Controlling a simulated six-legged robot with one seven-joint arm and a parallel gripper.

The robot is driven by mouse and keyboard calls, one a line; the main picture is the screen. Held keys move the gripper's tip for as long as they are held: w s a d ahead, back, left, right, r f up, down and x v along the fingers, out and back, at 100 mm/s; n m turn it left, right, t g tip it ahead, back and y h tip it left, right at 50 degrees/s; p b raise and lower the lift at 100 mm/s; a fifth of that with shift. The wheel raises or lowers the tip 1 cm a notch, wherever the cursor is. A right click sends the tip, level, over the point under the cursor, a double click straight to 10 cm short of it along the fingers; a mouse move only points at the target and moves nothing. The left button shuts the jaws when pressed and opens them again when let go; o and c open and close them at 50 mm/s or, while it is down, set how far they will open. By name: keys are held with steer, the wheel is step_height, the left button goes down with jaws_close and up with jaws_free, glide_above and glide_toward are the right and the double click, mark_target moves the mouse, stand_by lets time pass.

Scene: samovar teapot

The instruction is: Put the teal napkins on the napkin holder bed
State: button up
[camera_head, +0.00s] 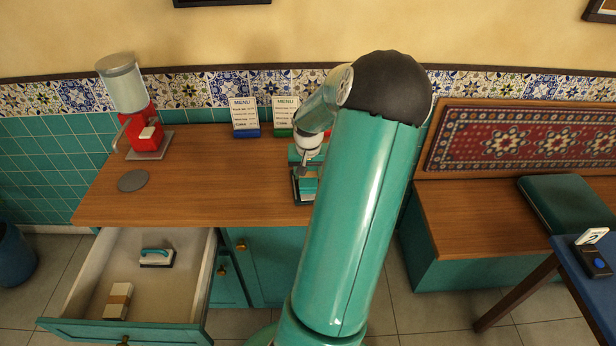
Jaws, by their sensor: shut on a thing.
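My gripper (303,168) is over the right part of the wooden counter, pointing down. It is shut on the teal napkins (309,186), a small stack with teal and pale layers. My arm hides the right side of both. I cannot tell whether the napkins touch the holder's bed.
The counter (215,180) is clear at its middle. Below, an open drawer (75,285) holds a banded pale stack (118,300) and a teal-handled item (157,257).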

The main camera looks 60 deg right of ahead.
steer(key=shift+f, duration=0.95)
steer(key=o, duration=1)
steer(key=shift+f, duration=0.15)
